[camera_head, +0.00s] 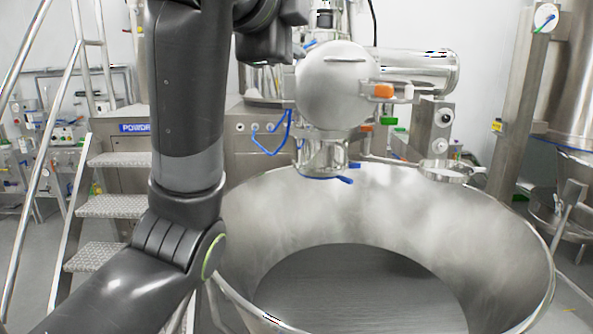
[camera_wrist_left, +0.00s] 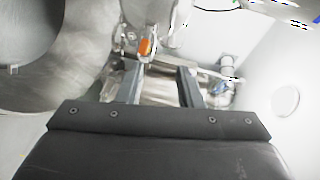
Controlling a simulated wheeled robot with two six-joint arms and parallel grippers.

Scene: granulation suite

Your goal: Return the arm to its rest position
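My left arm (camera_head: 186,110) comes in from the lower left in the head view, bends at the elbow and rises to the top edge. Its dark wrist part reaches right, in front of the steel valve assembly; the fingers cannot be made out clearly there. In the left wrist view my left gripper (camera_wrist_left: 160,70) has its two fingers well apart with nothing held between them. Steel piping and an orange handle (camera_wrist_left: 146,47) show beyond the fingers. My right gripper is in neither view.
A large open steel bowl (camera_head: 500,225) fills the lower right. A round steel valve housing (camera_head: 338,85) with an orange handle (camera_head: 384,90) stands above its far rim. Metal steps (camera_head: 118,206) with a handrail stand at left, beside my arm. A steel column (camera_head: 525,95) rises at right.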

